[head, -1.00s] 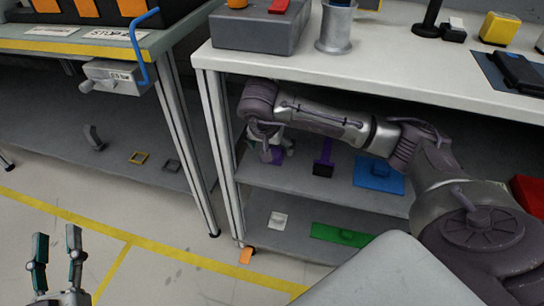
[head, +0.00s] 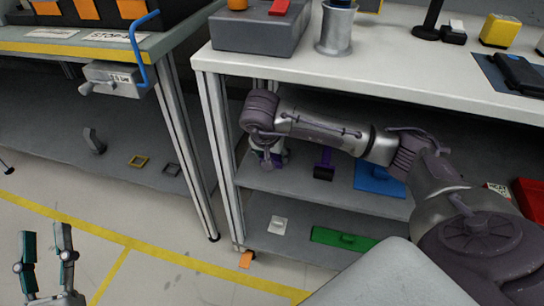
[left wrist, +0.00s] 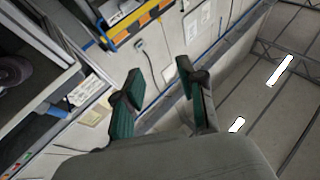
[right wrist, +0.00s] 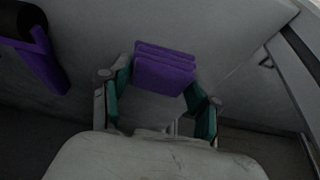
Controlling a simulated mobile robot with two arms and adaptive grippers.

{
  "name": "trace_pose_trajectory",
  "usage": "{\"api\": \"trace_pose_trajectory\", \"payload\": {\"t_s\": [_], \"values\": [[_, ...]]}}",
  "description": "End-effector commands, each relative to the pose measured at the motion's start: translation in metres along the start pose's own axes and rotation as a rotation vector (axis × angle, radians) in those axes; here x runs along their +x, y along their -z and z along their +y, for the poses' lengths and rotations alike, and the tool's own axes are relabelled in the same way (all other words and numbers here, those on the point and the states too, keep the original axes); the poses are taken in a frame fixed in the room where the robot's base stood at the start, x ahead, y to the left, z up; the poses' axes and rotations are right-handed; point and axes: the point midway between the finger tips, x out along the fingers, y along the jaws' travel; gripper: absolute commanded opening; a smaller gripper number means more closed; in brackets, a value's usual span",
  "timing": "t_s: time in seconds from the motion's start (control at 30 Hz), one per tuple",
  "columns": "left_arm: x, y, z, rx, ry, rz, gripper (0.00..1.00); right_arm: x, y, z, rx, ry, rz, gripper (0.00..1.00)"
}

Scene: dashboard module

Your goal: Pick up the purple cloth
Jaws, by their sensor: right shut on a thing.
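The purple cloth (right wrist: 165,70) is a small folded stack with visible layers. In the right wrist view it sits between the green-padded fingertips of my right gripper (right wrist: 163,88), which is shut on it. In the head view my right gripper (head: 268,156) is inside the workbench at the upper shelf, and only a bit of purple shows beside it. Whether the cloth still touches the shelf I cannot tell. My left gripper (head: 45,245) is open and empty above the floor at the lower left; its two spread fingers also show in the left wrist view (left wrist: 157,85).
On the upper shelf (head: 345,204) are a purple-and-black tool (head: 324,165) and a blue item (head: 378,180). Below lie a white piece (head: 278,224) and a green item (head: 342,239). The white benchtop (head: 400,70) is overhead, with a leg (head: 222,150) close left.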

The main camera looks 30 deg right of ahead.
Motion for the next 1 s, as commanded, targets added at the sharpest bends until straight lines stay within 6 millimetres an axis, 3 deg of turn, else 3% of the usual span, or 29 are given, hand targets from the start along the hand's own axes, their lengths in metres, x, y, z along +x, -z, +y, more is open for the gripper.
{"api": "trace_pose_trajectory", "payload": {"t_s": [0.2, 0.57, 1.0], "values": [[0.001, -0.003, 0.0, 0.0, 0.001, -0.021, 0.4, -0.004, 0.002, 0.0, 0.0, 0.0, 0.001, 0.32], [-0.012, -0.05, -0.009, 0.01, 0.019, -0.331, 0.4, -0.037, 0.016, 0.0, 0.001, 0.001, 0.001, 0.32], [-0.061, -0.109, -0.019, 0.016, 0.045, -0.773, 0.4, -0.079, -0.094, -0.002, -0.008, 0.004, -0.002, 0.32]]}}
